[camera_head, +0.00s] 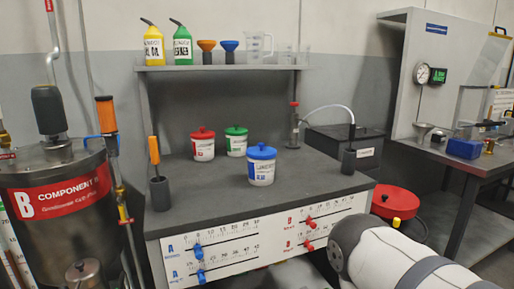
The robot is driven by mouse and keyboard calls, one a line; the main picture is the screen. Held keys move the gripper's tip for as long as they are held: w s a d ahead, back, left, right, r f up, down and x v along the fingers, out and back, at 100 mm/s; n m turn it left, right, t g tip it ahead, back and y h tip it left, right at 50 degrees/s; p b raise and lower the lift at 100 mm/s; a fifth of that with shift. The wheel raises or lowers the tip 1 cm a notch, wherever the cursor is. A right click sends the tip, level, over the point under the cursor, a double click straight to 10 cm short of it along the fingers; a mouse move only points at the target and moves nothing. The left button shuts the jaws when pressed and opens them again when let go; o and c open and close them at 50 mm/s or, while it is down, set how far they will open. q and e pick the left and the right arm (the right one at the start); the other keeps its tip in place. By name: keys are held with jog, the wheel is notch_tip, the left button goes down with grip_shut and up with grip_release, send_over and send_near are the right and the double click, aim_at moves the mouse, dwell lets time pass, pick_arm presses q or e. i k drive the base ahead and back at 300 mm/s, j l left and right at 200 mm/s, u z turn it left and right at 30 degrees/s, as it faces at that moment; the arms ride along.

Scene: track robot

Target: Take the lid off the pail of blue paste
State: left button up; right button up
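The white pail with the blue lid (262,172) stands upright on the grey workbench (210,185), near its front middle. Its blue lid (262,151) with a small knob sits on top, and blue print shows on its label. A white pail with a red lid (203,148) and a white pail with a green lid (236,143) stand behind it to the left. Neither of my grippers shows in the head view. Only a white and dark link, which looks like part of my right arm, shows at the lower right, apart from the pails.
An orange-handled tool in a dark holder (158,180) stands at the bench's left front, and another dark holder (349,160) at the right. A dark box (340,140) sits behind right. A shelf (220,67) with bottles and funnels overhangs the back. Bench around the blue-lidded pail is clear.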

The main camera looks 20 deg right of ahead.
aim_at(261, 152)
jog(key=l+u, duration=0.3)
jog(key=l, duration=0.4)
jog(key=l+u, duration=0.3)
jog(key=l, duration=0.45)
